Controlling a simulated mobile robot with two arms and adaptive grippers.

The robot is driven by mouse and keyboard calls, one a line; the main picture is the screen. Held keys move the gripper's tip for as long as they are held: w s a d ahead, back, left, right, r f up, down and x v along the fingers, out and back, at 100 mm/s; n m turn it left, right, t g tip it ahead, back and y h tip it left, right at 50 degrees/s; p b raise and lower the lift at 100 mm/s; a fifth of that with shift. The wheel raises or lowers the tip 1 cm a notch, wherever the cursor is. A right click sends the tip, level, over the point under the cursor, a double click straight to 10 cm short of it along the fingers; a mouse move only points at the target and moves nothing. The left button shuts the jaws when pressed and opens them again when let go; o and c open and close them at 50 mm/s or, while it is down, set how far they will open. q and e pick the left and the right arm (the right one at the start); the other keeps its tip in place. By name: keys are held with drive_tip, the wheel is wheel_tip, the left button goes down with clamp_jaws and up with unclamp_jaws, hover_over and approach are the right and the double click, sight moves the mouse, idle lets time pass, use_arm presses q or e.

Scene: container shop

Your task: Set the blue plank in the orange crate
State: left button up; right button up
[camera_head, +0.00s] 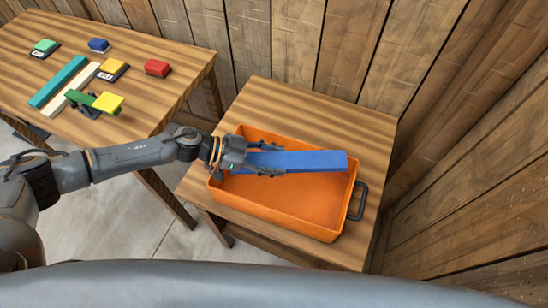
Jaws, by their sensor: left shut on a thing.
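The blue plank (310,161) is held by my left gripper (268,159), which is shut on its left end. The plank points to the right, over the orange crate (290,222). The crate stands on the nearer wooden table and has a dark handle at its right end. The plank covers part of the crate's far wall and inside in the picture. I cannot tell whether the plank touches the crate. The crate's visible floor is bare. My right gripper is not in view.
The smaller wooden table (350,120) has bare top behind the crate. A second table (150,112) at the left bears a teal plank (58,82), a cream plank (70,90), a red block (157,68) and other coloured pieces. Wooden walls stand behind and at right.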

use_arm(q)
drive_tip(key=shift+f, duration=0.3)
drive_tip(key=shift+f, duration=0.25)
drive_tip(key=o, duration=1.3)
